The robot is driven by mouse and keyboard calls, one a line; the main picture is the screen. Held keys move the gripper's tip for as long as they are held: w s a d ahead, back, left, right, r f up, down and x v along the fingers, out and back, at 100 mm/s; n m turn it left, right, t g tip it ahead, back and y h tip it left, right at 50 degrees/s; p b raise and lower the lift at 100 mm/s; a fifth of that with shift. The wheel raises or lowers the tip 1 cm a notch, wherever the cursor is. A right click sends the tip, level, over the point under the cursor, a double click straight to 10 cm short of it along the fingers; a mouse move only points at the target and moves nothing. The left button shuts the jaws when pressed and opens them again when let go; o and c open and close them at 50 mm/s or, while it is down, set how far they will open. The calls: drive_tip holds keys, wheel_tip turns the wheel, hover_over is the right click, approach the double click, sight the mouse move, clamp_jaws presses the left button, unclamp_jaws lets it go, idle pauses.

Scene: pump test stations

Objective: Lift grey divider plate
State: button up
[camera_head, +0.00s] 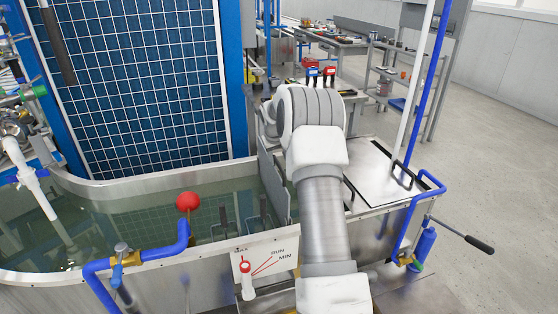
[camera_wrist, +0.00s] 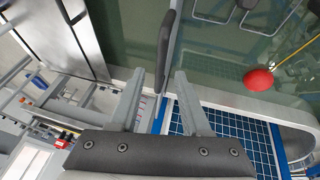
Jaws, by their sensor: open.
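The grey divider plate (camera_head: 268,172) stands upright in the water tank in the head view, partly hidden behind my arm. In the wrist view an upright plate shows nearly edge-on, with a dark grip (camera_wrist: 166,45) along its edge. My gripper (camera_wrist: 160,74) is open, with one finger to each side of the line of that dark grip. The grip appears beyond the fingertips, and I cannot tell how far. In the head view my arm hides the gripper.
The tank (camera_head: 120,182) holds greenish water, with a red float ball (camera_head: 187,201) at its left part. A steel lid (camera_head: 372,172) with black handles lies to the right. Blue pipes (camera_head: 412,215) rise at the right side. A blue-tiled panel (camera_head: 140,80) stands behind the tank.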

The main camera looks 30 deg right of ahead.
drive_tip(key=p+v, duration=0.2)
drive_tip(key=v, duration=1.3)
drive_tip(key=shift+r, duration=0.2)
drive_tip(key=shift+s, duration=0.1)
drive_tip(key=s+a+r+n+t+y+p, duration=0.1)
drive_tip(key=s+a+r+p, duration=0.5)
drive_tip(key=s+a+r, duration=1.05)
drive_tip(key=s+a+y+p, duration=0.1)
drive_tip(key=s+a+p, duration=0.1)
drive_tip(key=s+a, duration=0.3)
drive_tip(key=s+a+r+n+y+p, duration=0.1)
drive_tip(key=s+a+p, duration=0.2)
drive_tip(key=s, duration=1)
drive_tip(key=shift+s+a+r+t+p, duration=0.2)
drive_tip(key=shift+s+a+t+p, duration=0.2)
drive_tip(key=shift+a, duration=0.7)
